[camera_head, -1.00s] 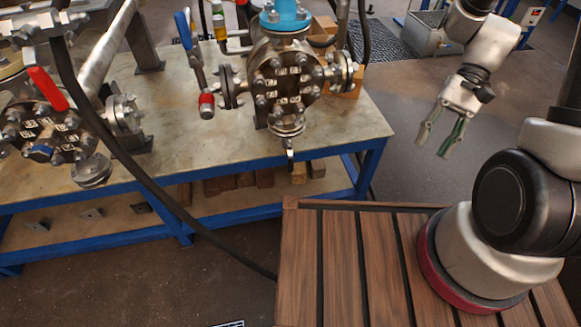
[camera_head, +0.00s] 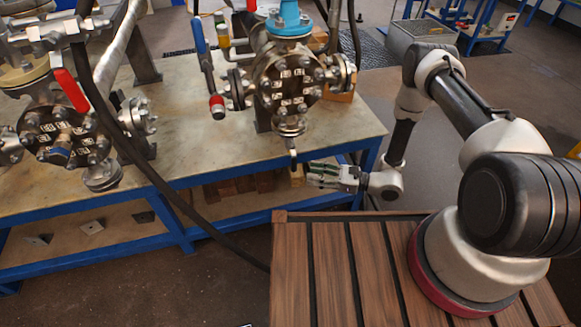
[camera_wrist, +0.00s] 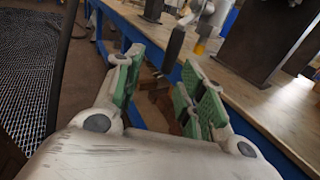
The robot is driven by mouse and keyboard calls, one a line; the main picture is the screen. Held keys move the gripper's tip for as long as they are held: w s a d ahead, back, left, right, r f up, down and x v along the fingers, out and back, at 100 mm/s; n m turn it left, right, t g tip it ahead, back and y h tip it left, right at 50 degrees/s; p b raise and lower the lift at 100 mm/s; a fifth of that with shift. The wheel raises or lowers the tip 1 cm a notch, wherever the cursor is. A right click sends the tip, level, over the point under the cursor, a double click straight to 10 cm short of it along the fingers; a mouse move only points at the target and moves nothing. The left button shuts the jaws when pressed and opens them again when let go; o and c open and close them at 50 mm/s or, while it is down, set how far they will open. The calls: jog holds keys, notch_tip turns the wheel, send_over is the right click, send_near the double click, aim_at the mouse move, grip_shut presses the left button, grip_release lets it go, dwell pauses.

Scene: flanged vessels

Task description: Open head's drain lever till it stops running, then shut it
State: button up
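A flanged vessel head (camera_head: 284,82) with a blue top fitting stands near the table's front edge in the head view. Below its bottom flange a small dark lever (camera_head: 293,160) hangs down at the table edge. In the wrist view a dark upright bar, seemingly this lever (camera_wrist: 174,48), shows beyond the fingertips. My gripper (camera_head: 309,175) is level and just right of the lever's lower end, pointing left. In the wrist view my gripper (camera_wrist: 165,88) is open with green pads and nothing between them. I cannot see whether liquid is running.
A second flanged vessel (camera_head: 60,130) with a red lever (camera_head: 70,90) stands at left. A blue lever (camera_head: 197,35) is left of the head. The blue-framed table (camera_head: 215,172) edge is close behind my gripper. A black hose (camera_head: 150,180) crosses in front.

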aim_at(294, 164)
jog(key=shift+t, duration=0.5)
jog(key=x, duration=0.5)
jog(key=w+r+x, duration=0.1)
jog(key=x, duration=0.2)
jog(key=shift+d, duration=0.1)
grip_shut()
